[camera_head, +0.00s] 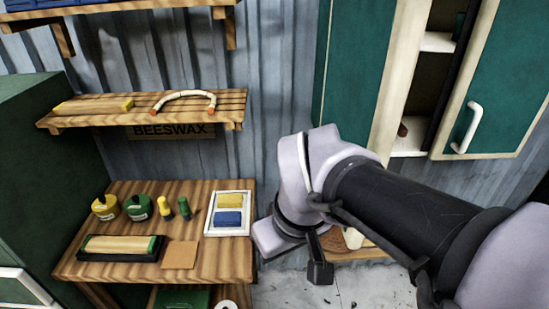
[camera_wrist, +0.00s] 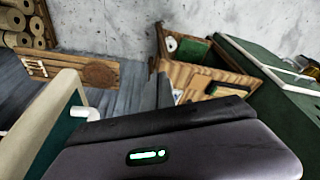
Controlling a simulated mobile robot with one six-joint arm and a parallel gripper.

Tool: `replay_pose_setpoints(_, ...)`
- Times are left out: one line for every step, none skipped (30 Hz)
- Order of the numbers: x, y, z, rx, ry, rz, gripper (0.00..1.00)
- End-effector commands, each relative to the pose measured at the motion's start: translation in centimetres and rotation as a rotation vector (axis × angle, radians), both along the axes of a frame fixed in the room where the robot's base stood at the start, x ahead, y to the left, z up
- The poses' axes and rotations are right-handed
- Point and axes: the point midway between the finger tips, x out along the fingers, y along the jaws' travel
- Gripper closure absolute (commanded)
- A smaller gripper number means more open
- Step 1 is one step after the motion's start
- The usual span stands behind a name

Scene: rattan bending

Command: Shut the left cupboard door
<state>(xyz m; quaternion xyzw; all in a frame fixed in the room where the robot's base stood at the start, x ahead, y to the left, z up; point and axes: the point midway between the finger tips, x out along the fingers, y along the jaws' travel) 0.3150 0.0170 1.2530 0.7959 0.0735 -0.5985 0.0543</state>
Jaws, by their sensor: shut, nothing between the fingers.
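The left cupboard door (camera_head: 350,65) is a green panel with a cream edge at the upper right of the head view. It stands open, with the cupboard's shelves showing to its right. Its lower part is hidden behind my arm. In the wrist view the door's cream edge (camera_wrist: 42,122) is at the left, with a white handle (camera_wrist: 86,112) on its green face. My gripper (camera_head: 320,272) is low in the head view, below the cupboard and right of the bench. It is shut and empty, apart from the door.
The right cupboard door (camera_head: 505,75) has a white handle (camera_head: 468,128). A workbench (camera_head: 225,265) with jars and blocks stands left of my arm. A wall shelf (camera_head: 75,120) holds a bent rattan piece (camera_head: 183,95). A low wooden surface (camera_head: 372,253) is below the cupboard.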

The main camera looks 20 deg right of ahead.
Motion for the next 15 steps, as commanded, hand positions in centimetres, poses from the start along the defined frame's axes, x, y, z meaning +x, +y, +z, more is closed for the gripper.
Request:
replay_pose_setpoints(0.8, -0.2, 2.3, -0.030, 0.028, 0.055, 1.00)
replay_pose_setpoints(1.4, -0.4, 3.0, -0.051, 0.044, 0.097, 1.00)
replay_pose_setpoints(2.1, -0.7, 4.0, -0.081, 0.067, 0.158, 1.00)
replay_pose_setpoints(2.7, -0.9, 4.7, -0.103, 0.088, 0.205, 1.00)
replay_pose_setpoints(3.3, -1.1, 5.5, -0.126, 0.110, 0.255, 1.00)
replay_pose_setpoints(4.3, -1.4, 6.6, -0.157, 0.141, 0.330, 1.00)
replay_pose_setpoints(5.0, -1.6, 7.5, -0.182, 0.167, 0.389, 1.00)
replay_pose_setpoints(5.8, -1.9, 8.3, -0.206, 0.196, 0.453, 1.00)
replay_pose_setpoints(6.9, -2.3, 9.4, -0.237, 0.235, 0.541, 1.00)
replay_pose_setpoints(7.8, -2.6, 10.1, -0.259, 0.265, 0.608, 1.00)
replay_pose_setpoints(8.6, -2.8, 10.7, -0.279, 0.296, 0.675, 1.00)
replay_pose_setpoints(9.5, -3.2, 11.2, -0.302, 0.335, 0.758, 1.00)
replay_pose_setpoints(10.1, -3.4, 11.4, -0.314, 0.359, 0.811, 1.00)
replay_pose_setpoints(10.5, -3.6, 11.5, -0.325, 0.380, 0.857, 1.00)
replay_pose_setpoints(11.0, -3.7, 11.4, -0.334, 0.401, 0.903, 1.00)
